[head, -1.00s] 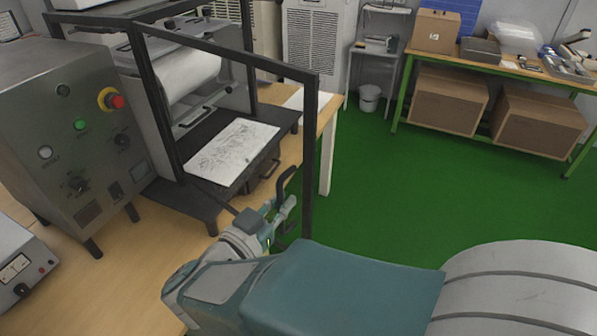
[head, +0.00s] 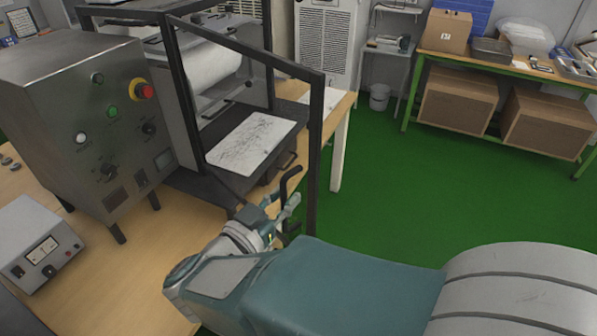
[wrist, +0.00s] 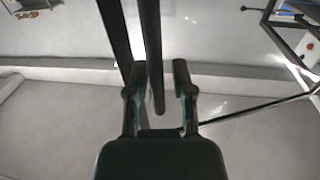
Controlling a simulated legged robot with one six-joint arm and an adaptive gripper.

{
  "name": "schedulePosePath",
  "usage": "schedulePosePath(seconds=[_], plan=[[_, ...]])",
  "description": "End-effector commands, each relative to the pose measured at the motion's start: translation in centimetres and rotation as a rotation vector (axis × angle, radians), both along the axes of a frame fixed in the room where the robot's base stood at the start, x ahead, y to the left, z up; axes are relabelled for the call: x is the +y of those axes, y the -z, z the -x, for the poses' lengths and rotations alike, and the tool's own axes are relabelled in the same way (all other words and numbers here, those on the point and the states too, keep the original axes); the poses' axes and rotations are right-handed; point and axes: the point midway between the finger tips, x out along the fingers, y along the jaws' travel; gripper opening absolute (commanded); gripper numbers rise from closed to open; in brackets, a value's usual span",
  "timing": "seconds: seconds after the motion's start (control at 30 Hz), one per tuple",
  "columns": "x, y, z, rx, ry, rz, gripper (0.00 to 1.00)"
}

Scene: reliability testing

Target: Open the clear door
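The clear door (head: 317,135) is a black-framed panel, hinged at the machine's left front post. It stands swung out from the machine's front, at an angle. Its black handle (head: 289,185) is on the free edge, low down. My gripper (head: 285,213) is at this handle. In the wrist view, the dark handle bar (wrist: 154,60) passes between the two fingers of my gripper (wrist: 160,80). The fingers are apart, with a visible gap between the bar and the right finger. The door frame's dark edge (wrist: 116,40) runs beside the left finger.
A grey control box (head: 100,120) with a red button stands left of the machine on the wooden table (head: 130,265). A small meter box (head: 40,245) is at the lower left. Green floor (head: 410,190) is clear to the right, up to a bench with cardboard boxes (head: 457,100).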

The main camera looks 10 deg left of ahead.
Motion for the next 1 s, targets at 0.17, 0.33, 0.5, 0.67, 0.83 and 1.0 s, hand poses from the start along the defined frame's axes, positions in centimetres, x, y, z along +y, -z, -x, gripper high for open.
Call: schedulePosePath(seconds=[0.17,0.33,0.5,0.67,0.83,1.0], plan=[[-0.1,0.2,0.0,0.004,0.002,0.003,0.51],[-0.2,0.3,0.1,0.006,0.003,0.003,0.51],[0.3,0.3,1.2,0.008,0.000,0.003,0.51],[1.5,0.4,4.0,0.008,-0.003,0.003,0.51],[2.8,0.4,7.2,0.008,-0.003,0.006,0.51],[3.9,0.4,9.8,0.006,-0.001,0.005,0.51]])
